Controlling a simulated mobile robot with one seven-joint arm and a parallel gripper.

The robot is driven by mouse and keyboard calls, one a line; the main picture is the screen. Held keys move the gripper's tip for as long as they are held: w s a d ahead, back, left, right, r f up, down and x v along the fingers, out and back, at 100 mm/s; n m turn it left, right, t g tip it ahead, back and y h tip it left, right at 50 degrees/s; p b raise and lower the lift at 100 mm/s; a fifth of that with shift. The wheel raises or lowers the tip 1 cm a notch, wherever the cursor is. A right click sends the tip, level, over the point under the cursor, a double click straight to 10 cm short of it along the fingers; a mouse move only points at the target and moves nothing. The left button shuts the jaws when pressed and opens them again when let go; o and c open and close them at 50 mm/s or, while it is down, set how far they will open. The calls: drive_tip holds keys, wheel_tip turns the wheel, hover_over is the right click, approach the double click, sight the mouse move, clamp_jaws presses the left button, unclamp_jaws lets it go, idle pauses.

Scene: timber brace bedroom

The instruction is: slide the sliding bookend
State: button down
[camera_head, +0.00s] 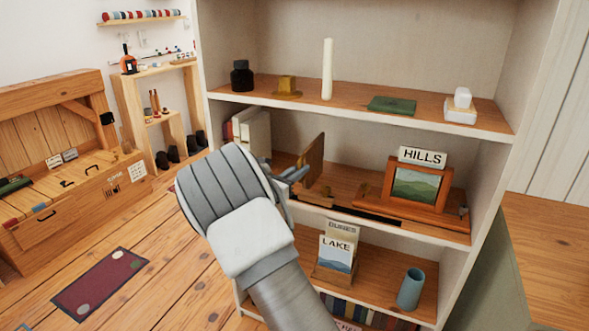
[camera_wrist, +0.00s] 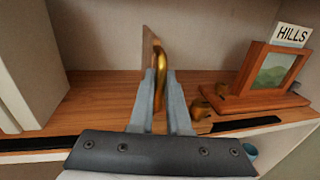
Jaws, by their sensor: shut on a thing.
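The sliding bookend is an upright wooden panel (camera_head: 314,160) on the middle shelf. In the wrist view the panel (camera_wrist: 149,48) shows nearly edge-on behind my fingers. A curved brass handle (camera_wrist: 159,58) stands out from it. My gripper (camera_head: 299,173) reaches in from the left front. In the wrist view my gripper (camera_wrist: 161,78) has its two fingers closed around the brass handle. The bookend's foot is partly hidden by my fingers. A black slot (camera_head: 366,212) runs along the shelf's front part, and it also shows in the wrist view (camera_wrist: 245,124).
White books (camera_head: 256,131) stand left of the bookend, with bare shelf between. A small brass knob (camera_wrist: 201,107) sits right of my fingers. A framed picture with a HILLS sign (camera_head: 417,184) stands further right. LAKE cards (camera_head: 335,253) and a blue cup (camera_head: 411,288) are below.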

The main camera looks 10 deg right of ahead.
drive_tip(key=shift+s+d, duration=0.4)
drive_tip(key=shift+d, duration=0.1)
drive_tip(key=c, duration=1.2)
unclamp_jaws()
drive_tip(key=shift+o, duration=0.2)
drive_tip(key=p+v, duration=0.4)
drive_tip(key=v, duration=1.3)
drive_tip(key=shift+s+a, duration=0.15)
drive_tip(key=shift+s, duration=0.05)
